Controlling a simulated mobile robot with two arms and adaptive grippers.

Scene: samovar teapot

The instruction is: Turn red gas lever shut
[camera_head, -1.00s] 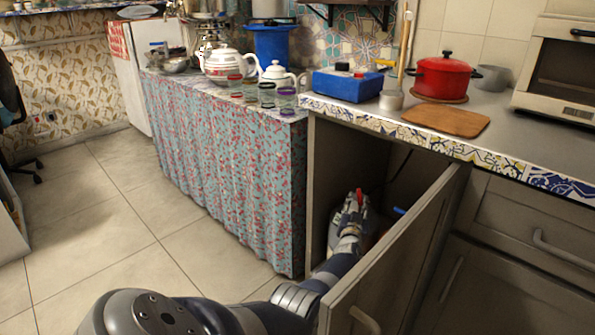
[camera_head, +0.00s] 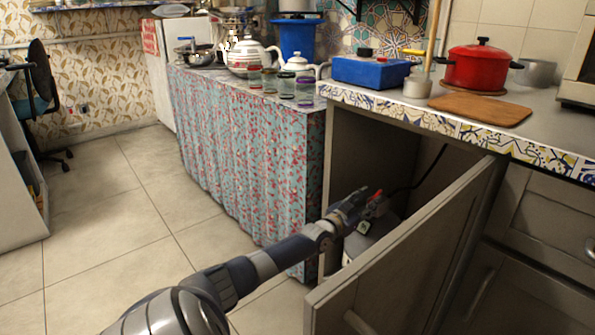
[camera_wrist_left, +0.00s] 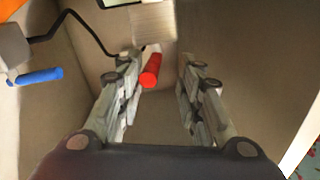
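The red gas lever (camera_wrist_left: 152,70) shows in the left wrist view between my open fingers, nearer the left-hand finger. In the head view the red lever (camera_head: 377,196) shows beside the fingertips, inside the open lower cabinet. My left gripper (camera_head: 362,203) reaches into that cabinet above a pale gas cylinder (camera_head: 366,240). It also shows in the left wrist view (camera_wrist_left: 160,85), with its fingers apart and nothing clamped. I cannot tell whether a finger touches the lever. My right gripper is out of view.
A blue lever (camera_wrist_left: 38,77) and a black hose (camera_wrist_left: 85,28) lie left in the wrist view. The open cabinet door (camera_head: 410,250) stands close right of my arm. The curtained counter (camera_head: 250,170) is to the left.

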